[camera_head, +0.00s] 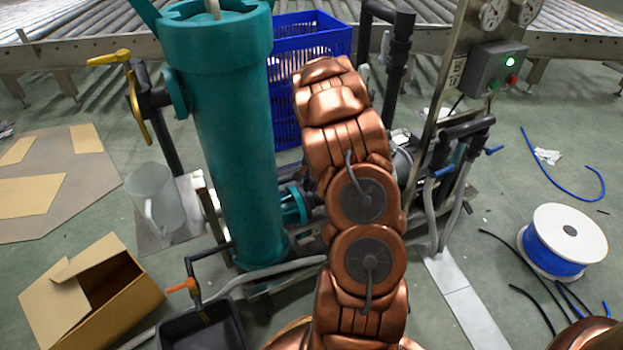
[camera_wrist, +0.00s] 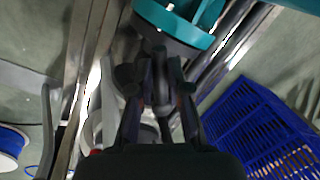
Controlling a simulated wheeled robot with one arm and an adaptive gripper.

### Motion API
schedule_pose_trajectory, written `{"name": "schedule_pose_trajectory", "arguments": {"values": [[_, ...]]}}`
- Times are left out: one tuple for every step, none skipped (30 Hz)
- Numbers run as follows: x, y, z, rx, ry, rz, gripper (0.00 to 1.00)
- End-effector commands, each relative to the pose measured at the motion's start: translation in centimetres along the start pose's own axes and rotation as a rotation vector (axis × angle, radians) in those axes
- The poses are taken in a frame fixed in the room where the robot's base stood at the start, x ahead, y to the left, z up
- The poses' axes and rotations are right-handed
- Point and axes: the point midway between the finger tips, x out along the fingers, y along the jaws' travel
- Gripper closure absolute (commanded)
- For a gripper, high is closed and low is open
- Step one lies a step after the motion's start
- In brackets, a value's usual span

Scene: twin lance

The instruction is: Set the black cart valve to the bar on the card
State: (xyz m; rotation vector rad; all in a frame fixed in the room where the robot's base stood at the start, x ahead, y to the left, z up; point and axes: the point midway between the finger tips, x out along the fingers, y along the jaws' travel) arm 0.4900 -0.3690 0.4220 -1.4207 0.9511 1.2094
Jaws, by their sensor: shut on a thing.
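My gripper (camera_wrist: 156,92) shows in the wrist view, its two dark fingers closed around a dark, narrow piece that looks like the black valve's handle (camera_wrist: 160,66). It sits just below a teal flanged part (camera_wrist: 178,22). The handle's exact angle is hard to tell, dark against dark. In the head view my copper arm hides the gripper and the valve. A small pale card (camera_head: 456,71) with dark marks is on the cart's upright panel; its marks are too small to read.
A tall teal vessel (camera_head: 233,150) stands left of my arm, with a yellow-handled valve (camera_head: 135,90) beside it. A blue crate (camera_head: 309,38) stands behind. A grey control box (camera_head: 492,72) and blue-handled pipes (camera_head: 455,150) are right. A cardboard box (camera_head: 90,297) and cable spool (camera_head: 562,240) are on the floor.

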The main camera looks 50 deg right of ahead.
Motion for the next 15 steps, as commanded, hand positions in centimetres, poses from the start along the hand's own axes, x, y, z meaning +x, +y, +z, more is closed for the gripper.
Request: {"name": "schedule_pose_trajectory", "arguments": {"values": [[-0.18, -0.14, 0.06, 0.007, 0.000, -0.001, 1.00], [-0.14, -0.14, 0.05, 0.010, 0.001, -0.001, 1.00], [-0.08, -0.13, 0.05, 0.012, 0.001, -0.001, 1.00], [-0.05, -0.13, 0.04, 0.013, 0.001, -0.001, 1.00], [-0.02, -0.12, 0.04, 0.013, 0.002, -0.001, 1.00], [-0.01, -0.12, 0.03, 0.012, 0.002, -0.001, 1.00], [0.00, -0.12, 0.03, 0.012, 0.002, -0.001, 1.00], [0.00, -0.12, 0.03, 0.012, 0.002, -0.001, 1.00], [0.00, -0.12, 0.03, 0.012, 0.002, -0.001, 1.00], [0.00, -0.12, 0.03, 0.012, 0.002, -0.001, 1.00], [0.01, -0.13, 0.03, 0.012, 0.002, -0.001, 1.00], [0.01, -0.13, 0.03, 0.012, 0.002, -0.001, 0.79], [0.01, -0.12, 0.03, 0.012, 0.002, -0.001, 0.76], [0.02, -0.12, 0.03, 0.012, 0.002, -0.001, 0.73], [0.02, -0.11, 0.02, 0.011, 0.002, -0.001, 0.69]]}}
